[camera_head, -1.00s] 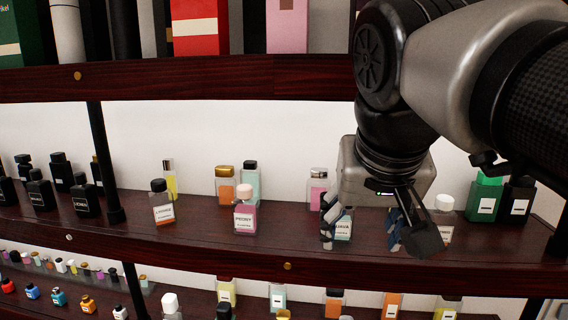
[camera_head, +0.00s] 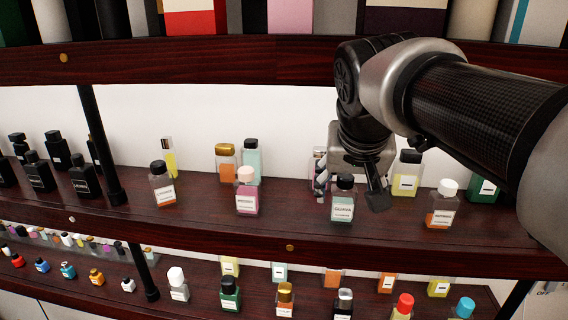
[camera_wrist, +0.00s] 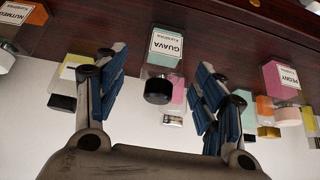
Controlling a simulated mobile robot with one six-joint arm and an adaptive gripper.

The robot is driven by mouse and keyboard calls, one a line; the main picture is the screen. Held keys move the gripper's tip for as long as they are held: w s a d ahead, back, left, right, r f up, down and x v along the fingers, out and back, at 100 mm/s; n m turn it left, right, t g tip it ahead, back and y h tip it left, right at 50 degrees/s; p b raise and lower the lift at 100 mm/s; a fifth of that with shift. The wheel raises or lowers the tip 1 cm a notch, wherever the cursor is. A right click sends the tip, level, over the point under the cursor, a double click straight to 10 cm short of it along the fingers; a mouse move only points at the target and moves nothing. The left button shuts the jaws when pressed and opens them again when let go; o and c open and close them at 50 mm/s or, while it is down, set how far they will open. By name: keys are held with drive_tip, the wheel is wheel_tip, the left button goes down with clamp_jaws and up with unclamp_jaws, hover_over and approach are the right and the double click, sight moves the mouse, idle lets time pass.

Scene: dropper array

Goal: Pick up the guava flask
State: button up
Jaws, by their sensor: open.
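The guava flask (camera_head: 342,200) stands upright on the middle shelf in the head view, with a black cap, a white GUAVA label and pale teal liquid. In the wrist view, which is upside down, the guava flask (camera_wrist: 165,62) shows ahead of and between the fingers, with its black cap toward me. My gripper (camera_wrist: 160,85) is open, with its blue-padded fingers apart and nothing held.
The pink peony flask (camera_head: 246,193) stands left of the guava flask, and the nutmeg flask (camera_head: 441,207) stands to the right. A yellow flask (camera_head: 406,176) and a purple one (camera_head: 319,168) are close to my gripper. The upper shelf (camera_head: 250,63) is overhead.

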sight(343, 202)
drive_tip(key=x, duration=0.5)
drive_tip(key=shift+a+f, duration=0.15)
drive_tip(key=shift+f, duration=0.4)
drive_tip(key=shift+s, duration=0.1)
drive_tip(key=shift+c, duration=0.5)
drive_tip(key=shift+r, duration=0.1)
drive_tip(key=c, duration=1.2)
